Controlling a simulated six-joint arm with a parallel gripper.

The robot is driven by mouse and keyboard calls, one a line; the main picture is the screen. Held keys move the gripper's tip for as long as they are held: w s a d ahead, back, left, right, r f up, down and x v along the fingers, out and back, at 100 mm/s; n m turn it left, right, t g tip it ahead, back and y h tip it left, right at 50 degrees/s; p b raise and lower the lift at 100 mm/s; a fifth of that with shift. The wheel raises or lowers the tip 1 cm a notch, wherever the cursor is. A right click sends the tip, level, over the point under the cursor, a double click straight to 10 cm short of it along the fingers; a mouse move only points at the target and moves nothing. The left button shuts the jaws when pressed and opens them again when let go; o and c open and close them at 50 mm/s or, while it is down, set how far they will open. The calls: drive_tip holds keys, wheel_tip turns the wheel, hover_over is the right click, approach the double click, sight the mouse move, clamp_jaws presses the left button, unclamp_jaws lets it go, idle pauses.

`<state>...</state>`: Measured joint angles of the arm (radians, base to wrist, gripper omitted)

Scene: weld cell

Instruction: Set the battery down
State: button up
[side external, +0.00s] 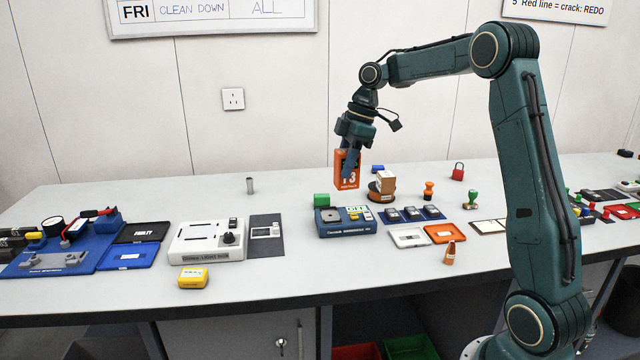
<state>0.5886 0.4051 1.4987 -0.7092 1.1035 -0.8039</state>
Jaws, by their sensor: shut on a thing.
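My gripper (349,165) is shut on an upright orange block, the battery (346,182), with large white characters that look like "13" and smaller print below. The fingers reach down over its upper part and hide some of it. The battery appears raised, above and behind the blue device (345,229) with a green display, and left of a brown box (386,181) standing on a dark orange round base. I cannot tell the exact gap between its bottom and the table.
Blue, white and orange trays (443,234) lie to the right, with stamps and a red padlock (458,171) behind. The white table (140,195) is mostly clear at the back left, apart from a small grey cylinder (250,186).

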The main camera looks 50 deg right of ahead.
drive_tip(key=w+a+m, duration=0.1)
drive_tip(key=w+a, duration=1)
drive_tip(key=w, duration=0.3)
drive_tip(key=shift+r, duration=0.3)
drive_tip(key=shift+a+f, duration=0.1)
drive_tip(key=shift+a, duration=0.05)
wheel_tip(320, 180, down, 16)
drive_tip(key=shift+r, duration=0.25)
drive_tip(key=shift+f, duration=2.15)
drive_tip(key=shift+f, duration=0.15)
